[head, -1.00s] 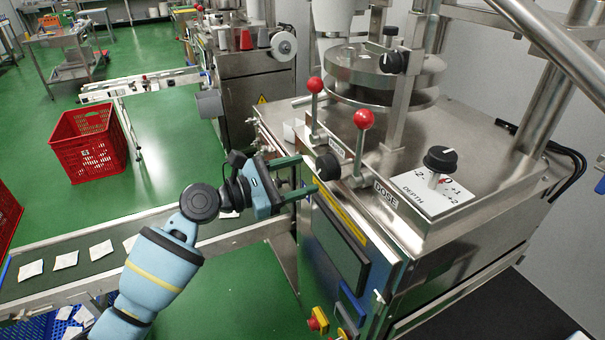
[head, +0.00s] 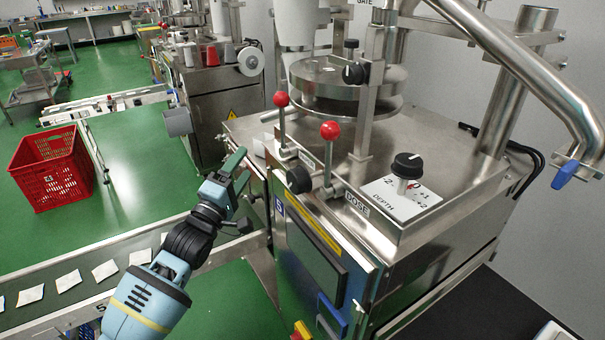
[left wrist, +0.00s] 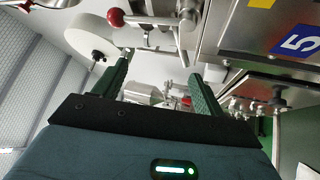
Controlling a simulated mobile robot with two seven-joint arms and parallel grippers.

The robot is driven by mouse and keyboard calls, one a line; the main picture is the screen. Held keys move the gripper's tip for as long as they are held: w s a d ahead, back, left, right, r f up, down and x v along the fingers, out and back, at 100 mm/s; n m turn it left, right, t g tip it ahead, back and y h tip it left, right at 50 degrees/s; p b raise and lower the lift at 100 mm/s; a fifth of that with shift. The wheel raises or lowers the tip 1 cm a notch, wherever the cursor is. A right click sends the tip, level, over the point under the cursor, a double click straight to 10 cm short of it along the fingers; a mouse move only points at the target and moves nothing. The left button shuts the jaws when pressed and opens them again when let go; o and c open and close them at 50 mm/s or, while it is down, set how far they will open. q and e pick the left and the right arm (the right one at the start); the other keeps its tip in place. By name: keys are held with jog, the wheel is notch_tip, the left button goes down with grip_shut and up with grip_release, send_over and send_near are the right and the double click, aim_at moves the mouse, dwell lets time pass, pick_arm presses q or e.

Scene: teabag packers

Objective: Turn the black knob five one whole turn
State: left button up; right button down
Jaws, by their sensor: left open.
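A round black knob (head: 299,179) sticks out of the front of the steel machine marked 5, below the two red-balled levers. No number can be read on the knob itself. My left gripper (head: 240,172) is to the left of this knob, apart from it, with its green fingers open and empty. The open fingers (left wrist: 158,85) also show in the left wrist view, with nothing held between them. The blue 5 label (left wrist: 300,42) is at the right there. My right gripper is not in view.
Red-balled levers (head: 330,131) stand just above the front knob. A conveyor (head: 130,253) with white packets runs behind my left arm. A red crate (head: 50,172) stands on the floor.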

aim_at(303, 174)
pick_arm(q)
jog(key=s+d+m+g+h, duration=0.1)
jog(key=d+m+h, duration=0.1)
jog(key=m, duration=0.4)
jog(key=s+d+f+m+g+h, duration=0.1)
jog(key=s+d+m+g+h, duration=0.1)
jog(key=m, duration=0.4)
jog(key=s+d+m+g+h, duration=0.1)
jog(key=s+d+m+h, duration=0.1)
jog(key=m+h, duration=0.3)
jog(key=shift+s+d+f+m+g, duration=0.1)
jog(key=shift+d+f+m+g, duration=0.3)
jog(key=shift+d, duration=0.35)
jog(key=shift+s+d+f+m+g+h, duration=0.3)
jog(key=shift+d+m+g+h, duration=0.15)
jog(key=shift+m, duration=0.45)
jog(key=shift+x, duration=3.9)
jog(key=c, duration=1)
